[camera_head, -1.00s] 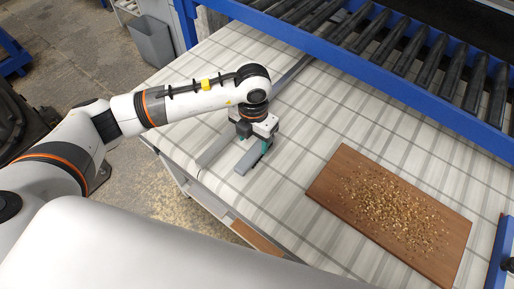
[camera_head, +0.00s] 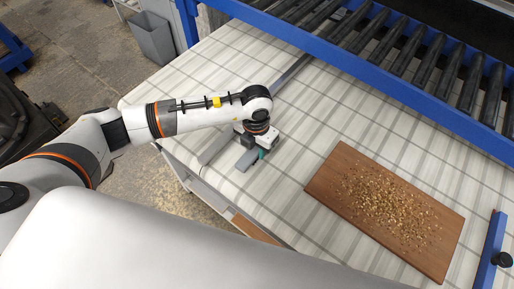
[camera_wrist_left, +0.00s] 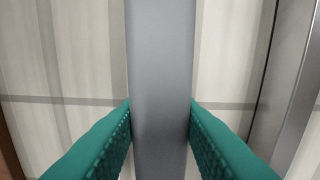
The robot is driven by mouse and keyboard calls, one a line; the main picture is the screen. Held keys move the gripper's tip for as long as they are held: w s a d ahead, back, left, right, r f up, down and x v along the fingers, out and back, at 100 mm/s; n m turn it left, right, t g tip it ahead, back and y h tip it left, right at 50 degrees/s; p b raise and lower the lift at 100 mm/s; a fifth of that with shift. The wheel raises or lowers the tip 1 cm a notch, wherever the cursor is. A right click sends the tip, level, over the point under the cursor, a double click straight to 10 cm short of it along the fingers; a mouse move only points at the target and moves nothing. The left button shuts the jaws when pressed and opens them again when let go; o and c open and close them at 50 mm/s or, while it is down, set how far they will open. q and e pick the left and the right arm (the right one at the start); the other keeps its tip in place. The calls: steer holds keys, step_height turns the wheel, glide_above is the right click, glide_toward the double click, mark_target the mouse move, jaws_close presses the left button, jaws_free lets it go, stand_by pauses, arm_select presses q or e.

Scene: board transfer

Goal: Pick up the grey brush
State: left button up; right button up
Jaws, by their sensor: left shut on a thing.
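The grey brush (camera_head: 246,161) shows as a short grey bar at the near left part of the table, partly hidden by my left gripper. My left gripper (camera_head: 256,154) is low over the table with its teal fingers around the bar. In the left wrist view, the grey brush (camera_wrist_left: 161,70) runs upright through the middle of the picture. The teal fingertips of the left gripper (camera_wrist_left: 161,125) press on it from both sides. I cannot tell whether the brush is clear of the table. My right gripper is not in view.
A brown board (camera_head: 325,185) with a pile of small tan bits (camera_head: 390,205) lies at the right on the tiled table (camera_head: 300,120). A blue-framed roller conveyor (camera_head: 400,92) runs along the back. A grey metal strip (camera_wrist_left: 290,90) lies beside the brush. A bin (camera_head: 152,40) stands on the floor.

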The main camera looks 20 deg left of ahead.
arm_select(q)
steer(key=shift+r, duration=0.4)
step_height(320, 180, up, 8)
steer(key=b, duration=0.3)
steer(key=shift+r, duration=0.65)
